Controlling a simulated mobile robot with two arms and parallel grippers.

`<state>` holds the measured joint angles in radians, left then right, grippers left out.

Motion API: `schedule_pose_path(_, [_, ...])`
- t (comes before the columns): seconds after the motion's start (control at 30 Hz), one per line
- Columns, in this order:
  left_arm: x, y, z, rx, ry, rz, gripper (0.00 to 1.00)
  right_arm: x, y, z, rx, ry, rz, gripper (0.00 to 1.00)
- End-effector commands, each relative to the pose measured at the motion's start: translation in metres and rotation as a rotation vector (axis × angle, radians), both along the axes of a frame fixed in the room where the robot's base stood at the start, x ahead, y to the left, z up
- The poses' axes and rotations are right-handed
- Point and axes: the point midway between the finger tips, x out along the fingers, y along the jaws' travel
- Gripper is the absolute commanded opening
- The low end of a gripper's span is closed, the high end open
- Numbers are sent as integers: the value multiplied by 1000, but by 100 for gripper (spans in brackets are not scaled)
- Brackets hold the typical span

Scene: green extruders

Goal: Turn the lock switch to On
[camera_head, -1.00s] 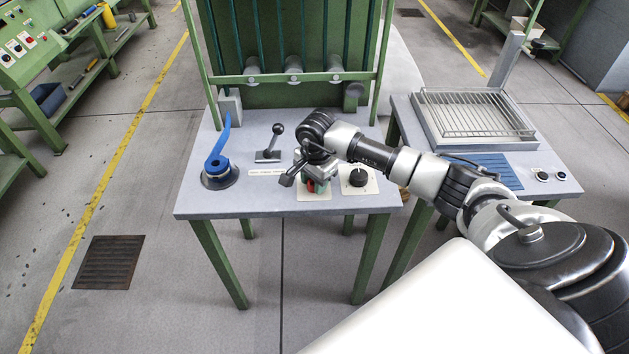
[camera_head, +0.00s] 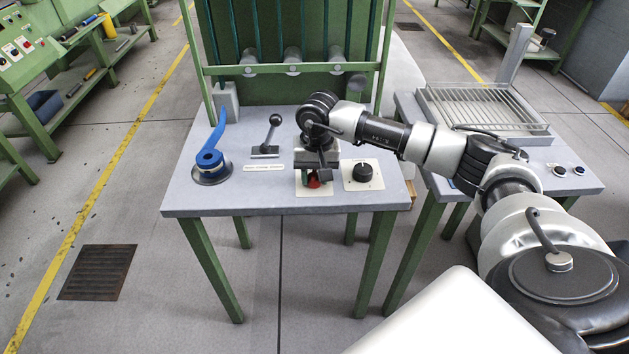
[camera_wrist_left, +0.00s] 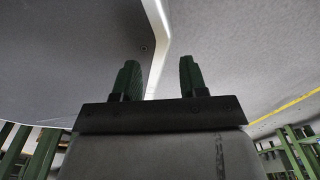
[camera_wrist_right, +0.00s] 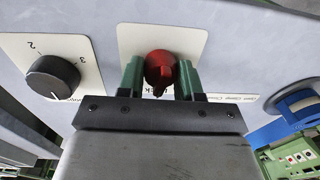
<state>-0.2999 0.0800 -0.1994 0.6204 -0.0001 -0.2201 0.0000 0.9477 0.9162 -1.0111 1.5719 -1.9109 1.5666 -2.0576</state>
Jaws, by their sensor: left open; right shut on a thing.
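The lock switch is a red knob (camera_wrist_right: 158,74) on a pale plate; it sits between my right gripper's fingers in the right wrist view. In the head view the red knob (camera_head: 313,181) shows just below my right gripper (camera_head: 314,172) on the grey table's front part. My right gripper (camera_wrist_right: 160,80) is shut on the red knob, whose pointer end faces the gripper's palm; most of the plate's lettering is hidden. My left gripper (camera_wrist_left: 155,80) is open and empty in the left wrist view, away from the table controls.
A black dial (camera_head: 362,173) stands right of the red knob on the grey table (camera_head: 230,203). A black-knobbed lever (camera_head: 268,140) and a blue handle (camera_head: 210,157) stand to its left. A wire rack (camera_head: 485,106) lies on the right-hand table.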

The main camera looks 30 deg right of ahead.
Motion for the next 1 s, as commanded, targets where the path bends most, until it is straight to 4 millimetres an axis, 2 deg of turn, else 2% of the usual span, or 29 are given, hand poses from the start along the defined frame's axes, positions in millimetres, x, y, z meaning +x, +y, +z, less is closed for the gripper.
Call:
schedule_pose_path(0.1, [1, 0, -8, 1, 4, 0, 43, 1, 0, -1, 0, -3, 71, 11])
schedule_pose_path(0.2, [21, -4, -3, -2, -14, 3, 43, 1, 0, 0, 0, -3, 118, 11])
schedule_pose_path(0.4, [37, -8, 2, -4, -20, 5, 43, 1, 0, 1, 1, -3, 178, 11])
schedule_pose_path(0.93, [43, -9, 4, -4, -23, 6, 43, 1, 0, 2, 1, -4, 202, 11])
schedule_pose_path(0.97, [43, -9, 4, -4, -23, 6, 43, 1, 0, 2, 1, -4, 202, 38])
schedule_pose_path(1.0, [43, -9, 4, -4, -23, 6, 43, 1, 0, 2, 1, -4, 202, 44])
